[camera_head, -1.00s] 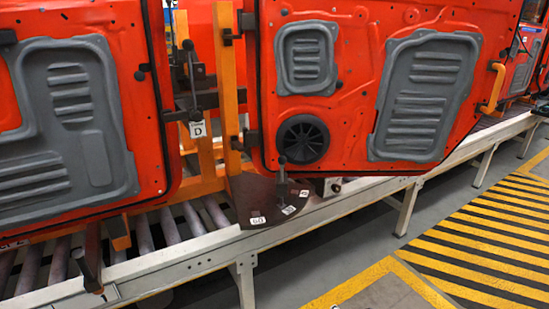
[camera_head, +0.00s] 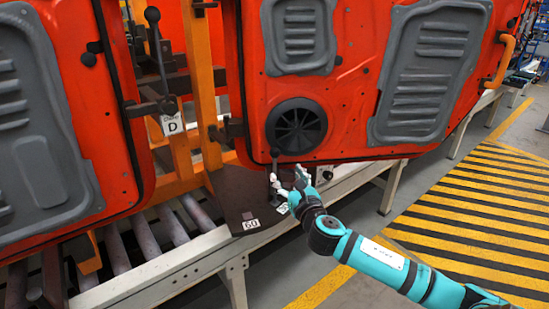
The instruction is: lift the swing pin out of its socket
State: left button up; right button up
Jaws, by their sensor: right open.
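The swing pin (camera_head: 275,160) is a thin dark upright pin with a round knob. It stands on the dark brown fan-shaped plate (camera_head: 228,190) below the round speaker grille of the red door. My right gripper (camera_head: 283,183) has pale fingers and is open, close at the pin's lower part. I cannot tell whether the fingers are on both sides of the pin or touch it. The fingers and the gripper hide the pin's foot and socket. My left gripper is not in view.
The red door (camera_head: 350,110) hangs just behind the pin. The plate bears a white label reading 60 (camera_head: 251,224). An orange post (camera_head: 203,90) and a card marked D (camera_head: 172,124) stand to the left. A pale conveyor rail (camera_head: 180,265) runs below. Striped floor (camera_head: 480,215) lies right.

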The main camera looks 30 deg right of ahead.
aim_at(275, 160)
jog(key=x, duration=0.9)
jog(key=shift+w+d, duration=0.1)
jog(key=shift+w, duration=0.75)
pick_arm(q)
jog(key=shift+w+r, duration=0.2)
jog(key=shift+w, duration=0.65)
pick_arm(e)
jog(key=shift+d, duration=0.1)
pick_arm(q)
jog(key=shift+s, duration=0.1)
pick_arm(e)
grip_shut()
jog(key=shift+f, duration=0.1)
